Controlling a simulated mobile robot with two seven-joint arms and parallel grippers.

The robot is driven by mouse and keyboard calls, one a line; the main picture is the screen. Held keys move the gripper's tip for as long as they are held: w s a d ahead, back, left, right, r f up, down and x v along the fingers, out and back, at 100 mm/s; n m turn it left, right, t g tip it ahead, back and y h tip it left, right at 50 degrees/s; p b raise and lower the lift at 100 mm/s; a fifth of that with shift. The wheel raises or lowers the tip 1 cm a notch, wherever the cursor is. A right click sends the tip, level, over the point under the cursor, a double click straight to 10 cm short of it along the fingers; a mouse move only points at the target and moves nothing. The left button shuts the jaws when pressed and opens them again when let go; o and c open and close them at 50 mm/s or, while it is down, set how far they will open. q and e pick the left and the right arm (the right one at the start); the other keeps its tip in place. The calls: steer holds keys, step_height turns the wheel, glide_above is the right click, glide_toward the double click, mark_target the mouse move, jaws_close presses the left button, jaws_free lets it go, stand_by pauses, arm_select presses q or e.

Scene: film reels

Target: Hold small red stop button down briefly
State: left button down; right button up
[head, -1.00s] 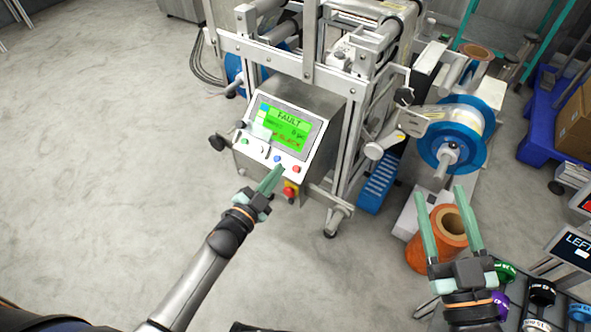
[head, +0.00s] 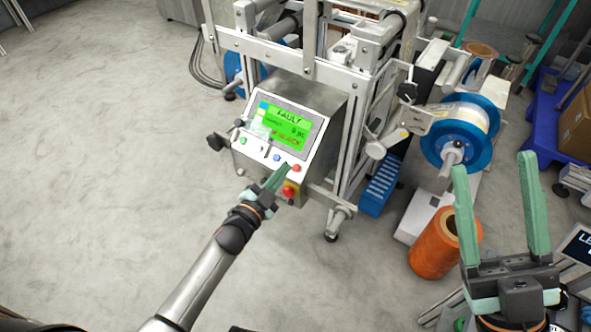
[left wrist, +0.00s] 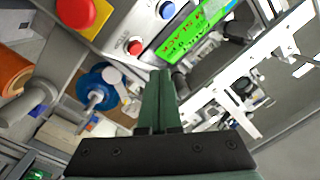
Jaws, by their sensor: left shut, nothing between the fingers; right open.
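The small red button (head: 297,168) is at the right end of the button row on the sloping control panel (head: 262,151). It also shows in the left wrist view (left wrist: 134,46), left of the fingertips. My left gripper (head: 284,169) is shut and empty, its tips close to the panel just left of the red button. I cannot tell whether they touch the panel. The green screen (head: 286,127) reads FAULT. My right gripper (head: 494,163) is open and empty, far right of the panel.
A larger red mushroom button (head: 289,191) on a yellow base sits below the small one, also in the left wrist view (left wrist: 84,12). A blue button (head: 277,158) is left of the red one. An orange roll (head: 438,244) stands near my right gripper.

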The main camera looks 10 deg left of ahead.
mark_target(296, 168)
arm_select(q)
steer(key=shift+w+d+f+b, duration=0.3)
steer(key=shift+w+f+b, duration=0.4)
steer(key=shift+w+f, duration=0.2)
arm_select(e)
steer(key=shift+w+a+f, duration=0.1)
steer(key=shift+w+f, duration=0.05)
steer(key=shift+f, duration=1.15)
arm_select(q)
steer(key=shift+w+d+f+b, duration=0.1)
steer(key=shift+w+f+b, duration=0.1)
steer(key=shift+f+b, duration=0.1)
arm_select(e)
steer(key=shift+f, duration=0.35)
arm_select(q)
steer(key=shift+w+d+f+b, duration=0.1)
steer(key=shift+w+f+b, duration=0.2)
steer(key=shift+b, duration=0.1)
arm_select(e)
steer(key=shift+f, duration=0.35)
stand_by(1.3)
arm_select(q)
steer(key=shift+s+a+r+p, duration=0.2)
steer(key=shift+s+r+p, duration=0.4)
steer(key=shift+p, duration=0.35)
arm_select(e)
steer(key=shift+r, duration=0.9)
steer(key=shift+m, duration=0.3)
